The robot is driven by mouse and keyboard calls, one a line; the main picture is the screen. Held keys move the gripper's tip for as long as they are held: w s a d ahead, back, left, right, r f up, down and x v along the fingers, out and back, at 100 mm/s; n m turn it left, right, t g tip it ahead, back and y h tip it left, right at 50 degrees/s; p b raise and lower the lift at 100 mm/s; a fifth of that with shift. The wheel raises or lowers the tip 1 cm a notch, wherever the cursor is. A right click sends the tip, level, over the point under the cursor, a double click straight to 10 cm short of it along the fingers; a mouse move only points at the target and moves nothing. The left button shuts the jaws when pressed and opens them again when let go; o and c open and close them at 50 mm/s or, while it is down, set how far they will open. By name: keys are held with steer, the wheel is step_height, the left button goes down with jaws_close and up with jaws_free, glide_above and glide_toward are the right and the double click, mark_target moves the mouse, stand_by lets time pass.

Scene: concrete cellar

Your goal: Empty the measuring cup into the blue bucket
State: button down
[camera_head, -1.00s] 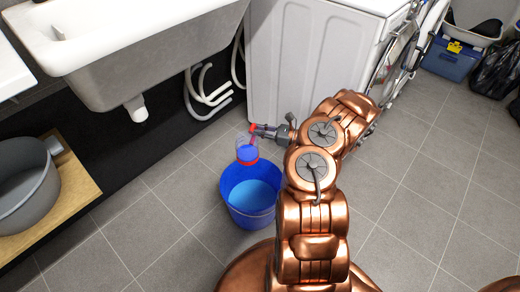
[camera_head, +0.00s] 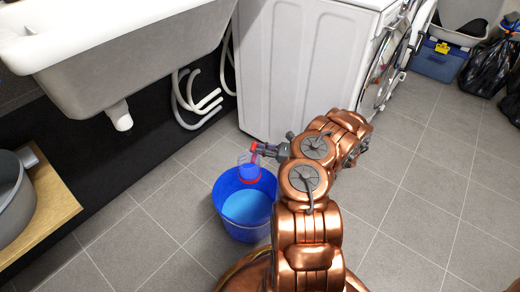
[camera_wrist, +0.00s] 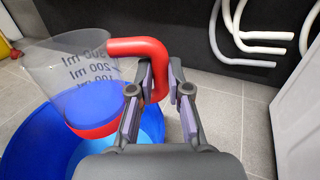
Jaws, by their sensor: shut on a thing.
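The measuring cup (camera_wrist: 85,95) is clear with printed ml marks, a red handle and a red base, and it holds blue liquid. My gripper (camera_wrist: 160,88) is shut on its red handle. In the wrist view the cup looks about upright. In the head view the cup (camera_head: 249,171) is held over the back part of the blue bucket (camera_head: 232,228), and my gripper (camera_head: 264,150) reaches it from the right. The bucket stands on the floor and shows a lighter blue inside; I cannot tell whether that is liquid. Its near left rim also shows in the wrist view (camera_wrist: 30,140).
A white sink (camera_head: 130,55) with a drain pipe hangs at the upper left. A white washing machine (camera_head: 295,70) stands behind the bucket. A grey pot (camera_head: 12,200) sits on a wooden board (camera_head: 50,210) at the left. The tiled floor left of the bucket is clear.

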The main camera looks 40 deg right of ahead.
steer(key=n+b, duration=0.1)
steer(key=n, duration=0.1)
steer(key=shift+w+d+r+n+b, duration=0.1)
steer(key=shift+d+r+n+b, duration=0.15)
steer(key=shift+n+b, duration=0.15)
stand_by(0.6)
steer(key=shift+r+n, duration=0.45)
steer(key=shift+n, duration=0.25)
steer(key=shift+b, duration=0.3)
steer(key=shift+a+r+n, duration=0.15)
steer(key=shift+r+n, duration=0.4)
steer(key=shift+n, duration=0.15)
steer(key=shift+b, duration=0.3)
